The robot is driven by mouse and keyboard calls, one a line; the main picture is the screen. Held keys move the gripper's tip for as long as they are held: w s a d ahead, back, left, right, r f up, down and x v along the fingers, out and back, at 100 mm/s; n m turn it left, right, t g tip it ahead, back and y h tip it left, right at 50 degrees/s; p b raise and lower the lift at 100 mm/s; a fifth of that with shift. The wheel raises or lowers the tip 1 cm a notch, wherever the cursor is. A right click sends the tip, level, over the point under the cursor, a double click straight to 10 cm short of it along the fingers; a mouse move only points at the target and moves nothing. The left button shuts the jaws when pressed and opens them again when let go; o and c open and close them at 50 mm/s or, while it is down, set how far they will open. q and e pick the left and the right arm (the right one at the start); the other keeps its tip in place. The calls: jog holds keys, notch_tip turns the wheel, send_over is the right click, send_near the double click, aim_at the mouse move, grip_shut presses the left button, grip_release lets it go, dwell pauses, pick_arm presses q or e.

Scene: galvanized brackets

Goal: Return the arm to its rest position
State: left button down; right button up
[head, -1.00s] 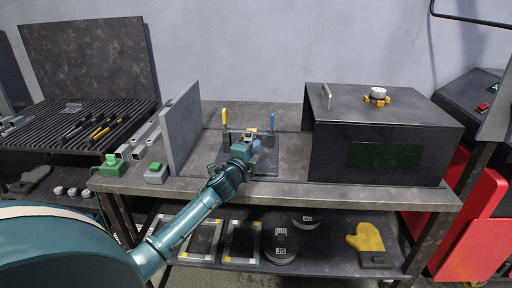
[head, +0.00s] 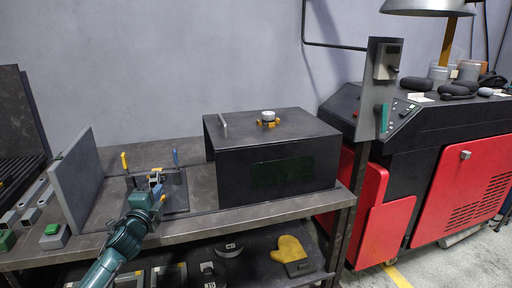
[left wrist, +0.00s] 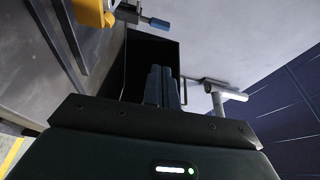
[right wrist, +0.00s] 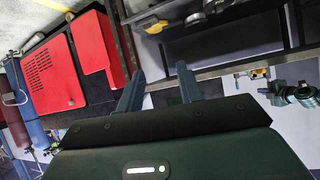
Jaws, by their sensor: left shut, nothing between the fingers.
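My left arm (head: 118,245) is teal and reaches up from the bottom of the head view over the bench. Its gripper (head: 157,189) is by the clamp fixture, between a yellow-handled clamp (head: 125,162) and a blue-handled clamp (head: 175,157). In the left wrist view the left fingers (left wrist: 161,86) are together with nothing between them. My right gripper (right wrist: 158,92) shows only in its own wrist view, with fingers apart and nothing between them. That view also shows part of the left arm (right wrist: 302,94). Exact contact with the fixture cannot be told.
A black box (head: 278,172) with a knob on top stands right of the fixture. A grey upright plate (head: 76,180) stands to its left. A yellow glove (head: 289,250) lies on the lower shelf. A red and black machine (head: 460,190) stands at the right.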

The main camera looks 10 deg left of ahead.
pick_arm(q)
jog(key=s+d+f+n+g+h+p, duration=0.25)
jog(key=s+d+f+n+g, duration=0.2)
jog(key=s+d+f, duration=0.85)
jog(key=s+d+f+n+g+h, duration=0.1)
jog(key=s+d+f+n+h, duration=0.1)
jog(key=s+d+n, duration=0.2)
jog(key=s+d+f+n+g+h+p, duration=0.1)
jog(key=s+d+n, duration=0.3)
jog(key=s+d, duration=0.7)
jog(key=s+f+g+h, duration=0.1)
jog(key=s, duration=0.2)
jog(key=shift+s+f, duration=0.35)
jog(key=shift+s, duration=0.05)
pick_arm(e)
jog(key=shift+s+d+r+h, duration=0.15)
jog(key=shift+d+h, duration=0.1)
jog(key=shift+d, duration=0.15)
jog(key=shift+s+d+r+h, duration=0.15)
jog(key=shift+d+h, duration=0.1)
jog(key=shift+d, duration=0.15)
jog(key=shift+w+a+r+g, duration=0.1)
jog(key=shift+a+r+g, duration=0.05)
jog(key=shift+g, duration=0.15)
